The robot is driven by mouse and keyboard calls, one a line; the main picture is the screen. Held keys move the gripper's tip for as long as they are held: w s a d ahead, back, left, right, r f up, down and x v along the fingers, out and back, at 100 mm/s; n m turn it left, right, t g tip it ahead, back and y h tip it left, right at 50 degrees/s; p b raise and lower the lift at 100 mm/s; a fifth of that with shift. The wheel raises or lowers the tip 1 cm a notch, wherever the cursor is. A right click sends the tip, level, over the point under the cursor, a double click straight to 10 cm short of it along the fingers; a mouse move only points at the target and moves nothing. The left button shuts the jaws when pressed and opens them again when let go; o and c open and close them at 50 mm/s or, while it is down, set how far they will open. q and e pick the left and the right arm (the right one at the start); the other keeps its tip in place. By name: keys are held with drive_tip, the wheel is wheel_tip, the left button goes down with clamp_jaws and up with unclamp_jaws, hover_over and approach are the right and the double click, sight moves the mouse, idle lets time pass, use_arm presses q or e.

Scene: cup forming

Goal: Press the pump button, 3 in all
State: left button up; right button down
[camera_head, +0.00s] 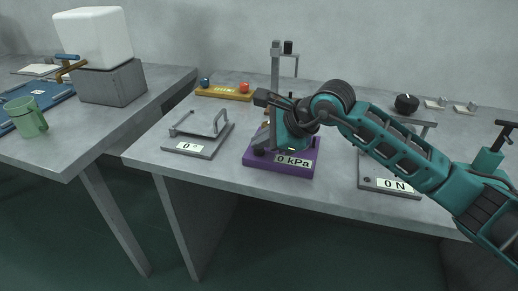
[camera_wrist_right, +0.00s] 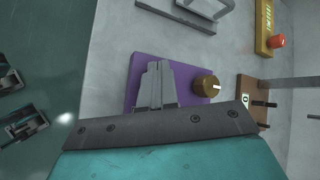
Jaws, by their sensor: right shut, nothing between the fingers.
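The purple pump base (camera_head: 278,164) stands near the front edge of the grey table, and its label reads 0 kPa. My right gripper (camera_head: 263,143) is over the left front part of this base, fingers pointing down. In the right wrist view its shut, empty fingers (camera_wrist_right: 156,82) lie in front of the purple base (camera_wrist_right: 190,72). A brass knob (camera_wrist_right: 206,85) with a white mark is beside the fingers. I cannot make out the pump button; the fingers may hide it. Whether the fingertips touch anything is unclear. My left gripper is not in view.
A grey frame with a 0 label (camera_head: 190,147) is left of the pump. A plate reading 0 N (camera_head: 390,191) is to the right, partly behind my right arm.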

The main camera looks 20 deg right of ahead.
sight(262, 152)
drive_tip(key=shift+f, duration=0.2)
idle(0.3)
drive_tip(key=shift+r+p, duration=0.45)
drive_tip(key=shift+r, duration=0.5)
drive_tip(key=shift+r, duration=0.1)
drive_tip(key=shift+r+p, duration=1.55)
drive_tip(key=shift+r, duration=0.9)
